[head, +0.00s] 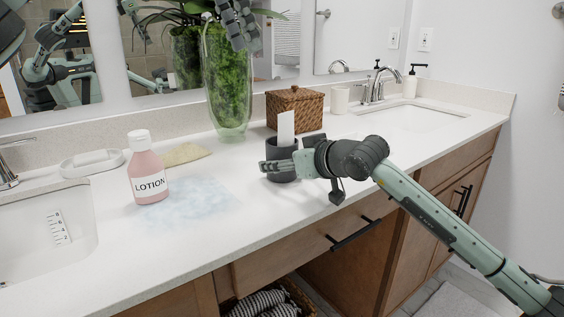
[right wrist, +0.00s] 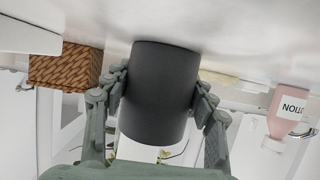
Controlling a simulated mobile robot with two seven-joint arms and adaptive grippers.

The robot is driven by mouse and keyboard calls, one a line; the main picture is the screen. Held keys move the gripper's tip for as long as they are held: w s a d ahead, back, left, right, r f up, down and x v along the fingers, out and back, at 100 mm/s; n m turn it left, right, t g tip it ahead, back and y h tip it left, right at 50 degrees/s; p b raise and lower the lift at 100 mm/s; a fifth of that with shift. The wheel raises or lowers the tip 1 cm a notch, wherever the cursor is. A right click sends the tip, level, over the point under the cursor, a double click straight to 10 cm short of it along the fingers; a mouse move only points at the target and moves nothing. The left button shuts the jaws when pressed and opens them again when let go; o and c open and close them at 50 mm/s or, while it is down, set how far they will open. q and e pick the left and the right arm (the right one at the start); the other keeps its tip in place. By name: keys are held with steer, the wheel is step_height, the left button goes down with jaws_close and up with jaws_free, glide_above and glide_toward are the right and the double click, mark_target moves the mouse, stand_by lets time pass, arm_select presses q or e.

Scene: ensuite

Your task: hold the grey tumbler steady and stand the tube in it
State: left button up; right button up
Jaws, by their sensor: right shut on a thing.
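The grey tumbler (head: 283,176) stands upright on the counter. My right gripper (head: 279,166) is shut around its sides. The right wrist view, upside down, shows the tumbler (right wrist: 160,95) between both fingers (right wrist: 162,98). The white tube (head: 286,127) rises nearly upright from the tumbler's mouth; its lower end appears to be inside, hidden by the wall. My left gripper (head: 238,24) hangs at the top edge in front of the vase, up and left of the tube and apart from it.
A pink lotion bottle (head: 149,178), a tan cloth (head: 181,154) and a soap dish (head: 92,163) are to the left. A glass vase (head: 228,95) and wicker basket (head: 295,105) stand behind the tumbler. Sinks lie at both ends.

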steer(key=o, duration=1.4)
steer(key=v, duration=1.2)
steer(key=shift+s+f, duration=0.1)
steer(key=shift+f, duration=0.05)
